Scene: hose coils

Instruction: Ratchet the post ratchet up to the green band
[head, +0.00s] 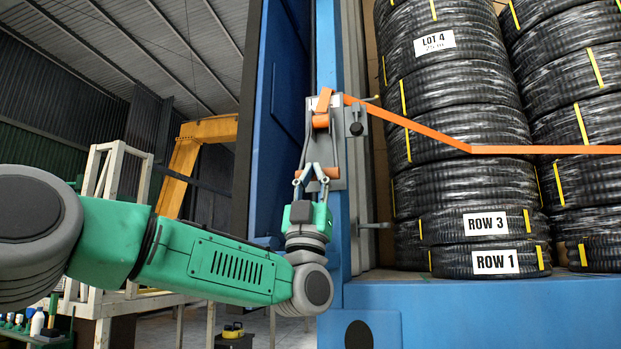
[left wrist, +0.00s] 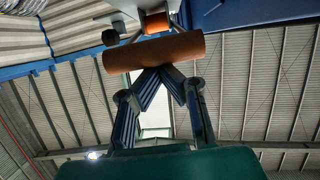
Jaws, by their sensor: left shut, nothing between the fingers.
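The post ratchet (head: 322,122) is a grey unit on the blue post, with orange strap wound on it. Its lever hangs down and ends in an orange grip (head: 331,172), which shows large in the left wrist view (left wrist: 150,53). My left gripper (head: 316,168) is at this grip from below, fingers pointing up. In the left wrist view its fingertips (left wrist: 163,70) come together at the grip's lower edge, with nothing between them; whether they touch it I cannot tell. The orange strap (head: 430,130) runs right across the hose coils. I cannot make out a green band. My right gripper is not in view.
Stacks of wrapped black hose coils (head: 467,186) stand behind the strap inside the blue container (head: 480,310). A blue door (head: 273,120) stands open left of the post. A grey peg (head: 376,225) juts out below the ratchet.

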